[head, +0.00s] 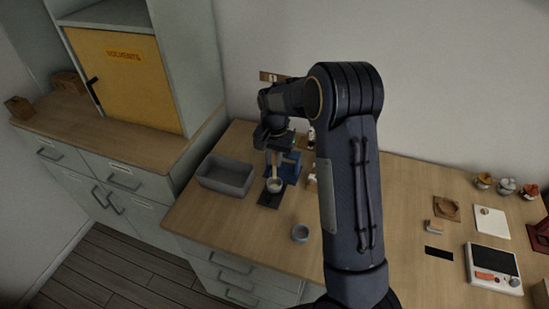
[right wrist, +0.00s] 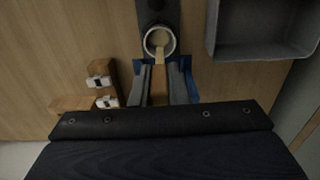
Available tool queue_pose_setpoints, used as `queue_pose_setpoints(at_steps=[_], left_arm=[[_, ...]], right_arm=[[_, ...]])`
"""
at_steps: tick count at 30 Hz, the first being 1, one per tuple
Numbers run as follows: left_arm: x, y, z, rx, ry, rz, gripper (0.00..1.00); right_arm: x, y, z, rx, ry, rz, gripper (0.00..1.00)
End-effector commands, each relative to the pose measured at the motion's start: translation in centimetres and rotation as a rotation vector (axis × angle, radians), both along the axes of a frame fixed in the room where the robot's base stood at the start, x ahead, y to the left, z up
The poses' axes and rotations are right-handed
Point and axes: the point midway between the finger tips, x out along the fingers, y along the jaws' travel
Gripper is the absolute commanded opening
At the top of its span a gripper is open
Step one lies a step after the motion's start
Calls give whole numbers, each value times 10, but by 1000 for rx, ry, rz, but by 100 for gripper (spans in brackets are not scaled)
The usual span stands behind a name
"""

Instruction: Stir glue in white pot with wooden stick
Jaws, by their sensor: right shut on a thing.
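The white pot (head: 275,186) stands on a dark mat (head: 270,199) on the wooden counter; it also shows in the right wrist view (right wrist: 146,42), with beige glue inside. My right gripper (head: 273,150) is above and behind the pot, shut on the wooden stick (head: 274,168). In the right wrist view the stick (right wrist: 159,75) runs between the fingers (right wrist: 159,88) to the pot, its far end inside the rim. How deep the tip sits in the glue is hard to tell. My left gripper is not in view.
A blue object (head: 291,167) is close behind the pot. Wooden blocks with white pieces (right wrist: 100,82) lie nearby. A scale (head: 494,268) is far right.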

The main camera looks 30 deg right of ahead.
Motion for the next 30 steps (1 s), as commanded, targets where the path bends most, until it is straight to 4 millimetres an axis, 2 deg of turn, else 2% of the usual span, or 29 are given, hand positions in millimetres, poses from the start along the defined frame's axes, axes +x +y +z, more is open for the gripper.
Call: queue_pose_setpoints(at_steps=[5,19,30], left_arm=[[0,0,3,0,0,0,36],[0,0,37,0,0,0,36],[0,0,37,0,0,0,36]], right_arm=[[0,0,4,1,-1,0,0],[0,0,49,0,-1,0,0],[0,0,50,0,0,0,0]])
